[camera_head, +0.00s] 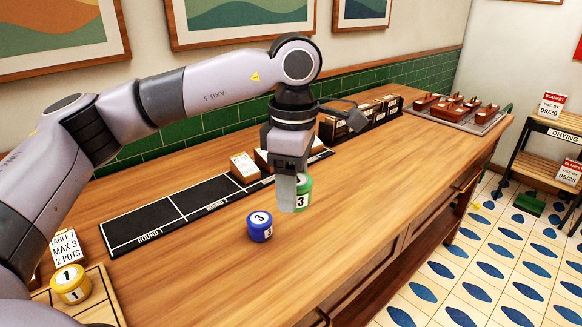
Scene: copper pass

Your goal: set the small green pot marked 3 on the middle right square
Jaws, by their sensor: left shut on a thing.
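My left gripper (289,205) points down over the wooden counter and is shut on the small green pot (304,193), which shows a white label with a 3. The gripper hides the pot's left part. I cannot tell whether the pot touches the counter. A wooden board (99,290) with dark dividing lines lies at the lower left, partly hidden by my left arm. I cannot make out which of its squares is the middle right one. My right gripper is out of view.
A yellow pot marked 1 (71,284) stands on the board, near a card (66,248). A black mat (150,213) runs along the back, with card blocks (243,168). The counter's front middle is clear.

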